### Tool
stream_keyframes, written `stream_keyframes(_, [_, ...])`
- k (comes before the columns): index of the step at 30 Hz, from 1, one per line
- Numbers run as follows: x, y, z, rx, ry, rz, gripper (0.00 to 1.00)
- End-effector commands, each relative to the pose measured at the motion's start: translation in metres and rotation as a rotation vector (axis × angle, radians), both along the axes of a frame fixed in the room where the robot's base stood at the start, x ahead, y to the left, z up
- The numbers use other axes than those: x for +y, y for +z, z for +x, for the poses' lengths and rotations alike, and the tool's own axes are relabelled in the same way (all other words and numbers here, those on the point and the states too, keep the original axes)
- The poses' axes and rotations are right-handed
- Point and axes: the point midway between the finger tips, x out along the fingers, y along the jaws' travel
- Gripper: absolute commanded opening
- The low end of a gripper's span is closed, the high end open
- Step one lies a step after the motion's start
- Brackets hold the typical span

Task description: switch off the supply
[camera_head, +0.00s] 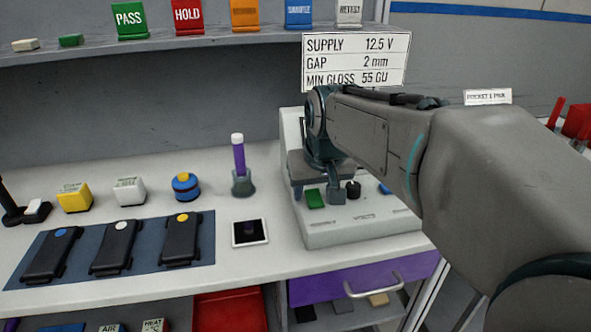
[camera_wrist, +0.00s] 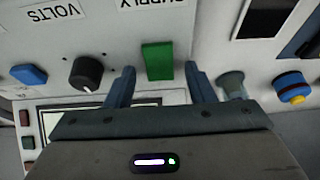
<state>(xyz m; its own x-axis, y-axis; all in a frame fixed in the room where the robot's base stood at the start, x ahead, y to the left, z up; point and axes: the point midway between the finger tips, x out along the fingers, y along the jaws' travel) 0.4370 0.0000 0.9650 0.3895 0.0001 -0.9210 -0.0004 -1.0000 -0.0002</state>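The supply unit (camera_head: 330,237) is a pale box on the bench with a sloped front panel. Its green rocker switch (camera_head: 315,200) also shows in the wrist view (camera_wrist: 157,62), by the upside-down "SUPPLY" label. My gripper (camera_head: 317,192) is over the panel, fingers pointing down at it. In the wrist view my gripper (camera_wrist: 161,72) is open, with a blue finger on each side of the green switch and gaps between. I cannot tell how far the fingertips are from the panel. The unit's display (camera_wrist: 70,117) is partly hidden behind my gripper in the wrist view.
A black knob (camera_wrist: 87,73) and a blue button (camera_wrist: 28,75) sit beside the switch. A purple-handled tool in a holder (camera_head: 240,175), a small dark-centred square (camera_head: 250,233) and a blue-yellow round object (camera_head: 185,186) stand left of the unit. A shelf (camera_head: 160,52) runs above.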

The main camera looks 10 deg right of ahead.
Motion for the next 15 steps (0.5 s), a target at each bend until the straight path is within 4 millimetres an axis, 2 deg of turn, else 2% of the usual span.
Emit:
stream_keyframes(4, [0.0, 0.007, -0.002, -0.002, 0.0, 0.0, 0.49])
stream_keyframes(7, [0.0, 0.021, -0.007, -0.003, 0.0, 0.0, 0.49])
stream_keyframes(15, [0.0, 0.079, -0.031, -0.005, 0.0, 0.0, 0.49])
